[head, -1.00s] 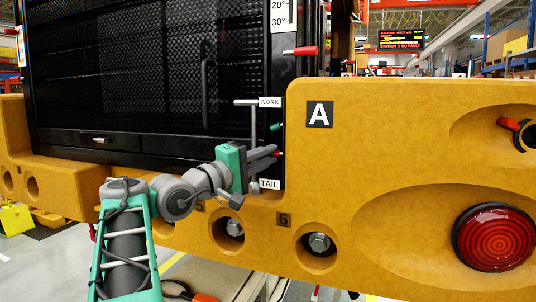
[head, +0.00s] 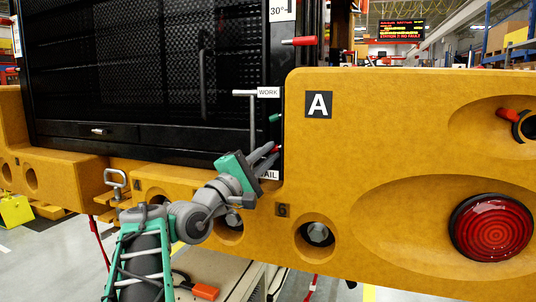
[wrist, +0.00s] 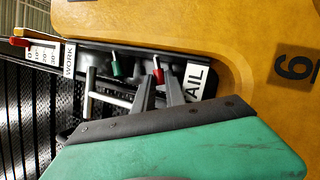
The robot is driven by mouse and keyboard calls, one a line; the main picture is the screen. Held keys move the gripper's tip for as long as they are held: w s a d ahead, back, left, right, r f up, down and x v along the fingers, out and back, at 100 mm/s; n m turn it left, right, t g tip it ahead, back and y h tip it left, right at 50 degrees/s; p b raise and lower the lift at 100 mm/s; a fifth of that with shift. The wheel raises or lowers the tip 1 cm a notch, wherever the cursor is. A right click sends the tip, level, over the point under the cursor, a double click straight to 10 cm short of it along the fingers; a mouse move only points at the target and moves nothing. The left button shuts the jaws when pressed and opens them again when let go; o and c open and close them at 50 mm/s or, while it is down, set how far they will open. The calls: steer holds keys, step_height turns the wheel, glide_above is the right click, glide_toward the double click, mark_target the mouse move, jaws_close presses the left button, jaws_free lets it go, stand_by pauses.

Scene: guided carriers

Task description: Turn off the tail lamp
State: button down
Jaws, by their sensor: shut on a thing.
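The red-tipped toggle (head: 275,149) stands by the "TAIL" label (head: 268,175) at the black cabinet's right edge. My gripper (head: 270,154) points up and right at it, with the fingertips at the toggle. The "TAIL" label (wrist: 196,80) is partly hidden by a finger. The round red tail lamp (head: 492,228) sits in the yellow body at right; I cannot tell surely whether it is lit.
A green toggle (head: 274,117) sits by the "WORK" label (head: 268,92), close to the red one. A grey T-shaped bar (head: 252,120) stands just left of them. The yellow bumper (head: 400,140) flanks the gripper's right. A red-handled lever (head: 299,41) is higher up.

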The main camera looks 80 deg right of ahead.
steer(key=shift+f, duration=0.2)
steer(key=c, duration=1.4)
jaws_free()
steer(key=shift+r, duration=0.15)
steer(key=shift+w+a, duration=0.1)
steer(key=b+v, duration=0.3)
steer(key=v, duration=0.4)
steer(key=shift+w+a, duration=0.15)
steer(key=shift+a, duration=0.1)
